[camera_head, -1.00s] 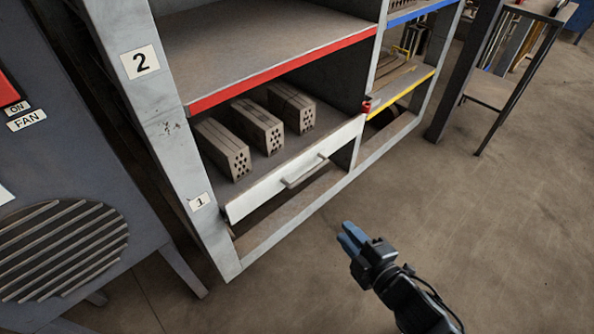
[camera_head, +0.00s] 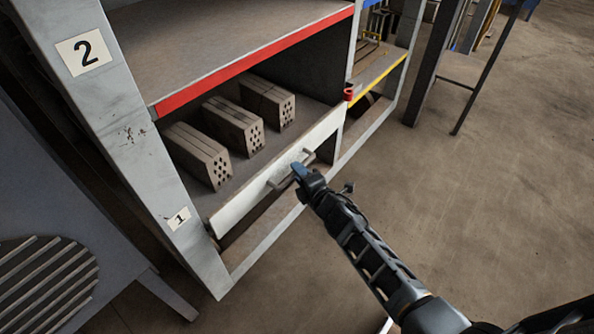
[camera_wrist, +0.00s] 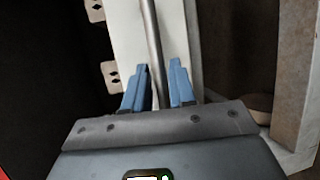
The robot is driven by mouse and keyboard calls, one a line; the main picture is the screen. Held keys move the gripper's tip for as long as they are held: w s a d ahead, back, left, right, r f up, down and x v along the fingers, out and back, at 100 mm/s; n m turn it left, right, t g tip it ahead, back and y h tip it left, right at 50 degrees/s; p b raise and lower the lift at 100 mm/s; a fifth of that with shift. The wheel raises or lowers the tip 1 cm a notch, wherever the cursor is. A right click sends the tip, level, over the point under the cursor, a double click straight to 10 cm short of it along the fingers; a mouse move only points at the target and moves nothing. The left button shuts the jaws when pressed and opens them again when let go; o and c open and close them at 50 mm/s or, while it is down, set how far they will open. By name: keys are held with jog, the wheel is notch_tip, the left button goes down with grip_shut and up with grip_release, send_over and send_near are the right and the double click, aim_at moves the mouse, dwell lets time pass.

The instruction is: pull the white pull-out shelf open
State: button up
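The white pull-out shelf (camera_head: 245,203) is the lowest shelf of the rack, and its white front runs across the bay. A thin grey bar handle (camera_head: 277,184) is fixed to that front; its bar also shows in the wrist view (camera_wrist: 152,36). My gripper (camera_head: 299,171) is at the handle, hiding part of it. In the wrist view my gripper (camera_wrist: 157,72) has its two blue fingers apart, one on each side of the bar. A gap shows between the fingers and the bar, so it is not clamped. Whether the fingers touch the white front cannot be told.
Three hollow bricks (camera_head: 233,127) lie on the pull-out shelf. A red-edged shelf (camera_head: 250,72) is above, and a grey rack post (camera_head: 125,140) stands at left. A grey cabinet (camera_head: 50,215) is at far left. The floor (camera_head: 480,190) in front is clear.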

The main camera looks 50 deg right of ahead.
jog(key=shift+w+d+f, duration=0.1)
jog(key=shift+w+d, duration=0.15)
jog(key=shift+w, duration=0.4)
jog(key=shift+c, duration=0.5)
grip_shut()
jog(key=shift+s, duration=0.1)
